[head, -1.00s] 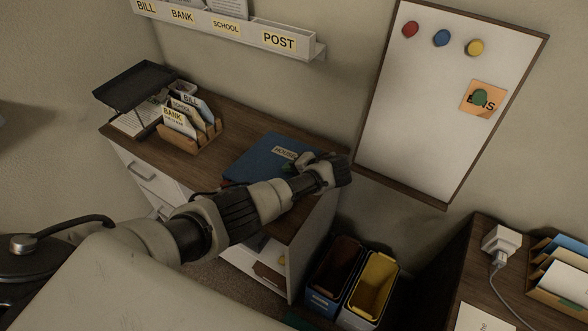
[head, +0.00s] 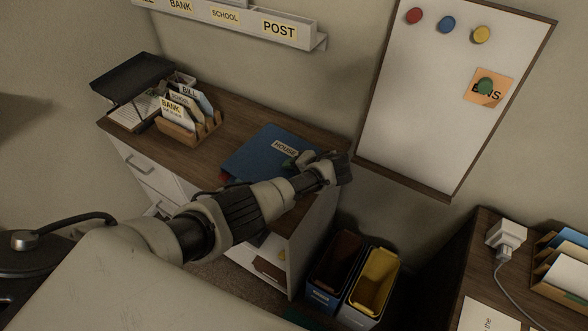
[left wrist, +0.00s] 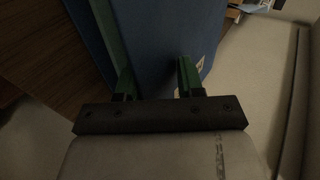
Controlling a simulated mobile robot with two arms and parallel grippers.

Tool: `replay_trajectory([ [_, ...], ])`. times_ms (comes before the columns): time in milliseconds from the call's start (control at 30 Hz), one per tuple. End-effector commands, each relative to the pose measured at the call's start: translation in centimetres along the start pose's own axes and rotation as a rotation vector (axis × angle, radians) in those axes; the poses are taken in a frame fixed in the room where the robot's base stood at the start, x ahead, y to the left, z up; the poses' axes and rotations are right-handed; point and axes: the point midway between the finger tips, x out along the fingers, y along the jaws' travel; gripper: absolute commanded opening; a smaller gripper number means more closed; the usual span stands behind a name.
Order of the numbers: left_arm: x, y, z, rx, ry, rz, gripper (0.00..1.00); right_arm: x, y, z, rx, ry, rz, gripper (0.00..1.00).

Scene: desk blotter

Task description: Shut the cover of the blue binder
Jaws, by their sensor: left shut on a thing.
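The blue binder (head: 255,153) lies on the wooden top of the white cabinet, near its right end. Its cover looks flat or nearly flat, with a HOUSE label (head: 285,149) facing up. My left gripper (head: 296,161) is at the binder's right side, shut on the cover's edge. In the left wrist view the blue binder (left wrist: 155,35) runs between the green fingers of the left gripper (left wrist: 150,65). The gripper hides the binder's right edge in the head view, so I cannot tell how large any gap under the cover is. My right gripper is not in view.
A wooden letter sorter (head: 190,137) and a black tray (head: 132,75) stand left of the binder. A whiteboard (head: 440,110) hangs at right. Two bins, one with a yellow inside (head: 375,280), stand on the floor beside the cabinet. The cabinet top between sorter and binder is clear.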

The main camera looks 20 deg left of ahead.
Motion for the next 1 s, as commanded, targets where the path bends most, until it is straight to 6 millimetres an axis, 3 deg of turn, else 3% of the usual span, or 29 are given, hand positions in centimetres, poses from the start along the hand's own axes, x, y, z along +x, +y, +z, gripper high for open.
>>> replay_trajectory([
  [133,0.5,0.3,0.5,0.006,-0.011,0.002,0.3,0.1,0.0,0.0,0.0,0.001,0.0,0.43],
  [267,-0.3,0.3,0.5,0.006,-0.011,0.002,0.3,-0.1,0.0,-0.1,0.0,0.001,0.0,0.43],
  [700,-8.9,0.2,0.2,0.0,0.002,0.0,0.3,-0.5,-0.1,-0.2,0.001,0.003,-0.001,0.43],
  [1000,-11.1,0.0,0.2,-0.001,0.001,-0.003,0.3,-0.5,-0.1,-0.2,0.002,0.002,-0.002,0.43],
])
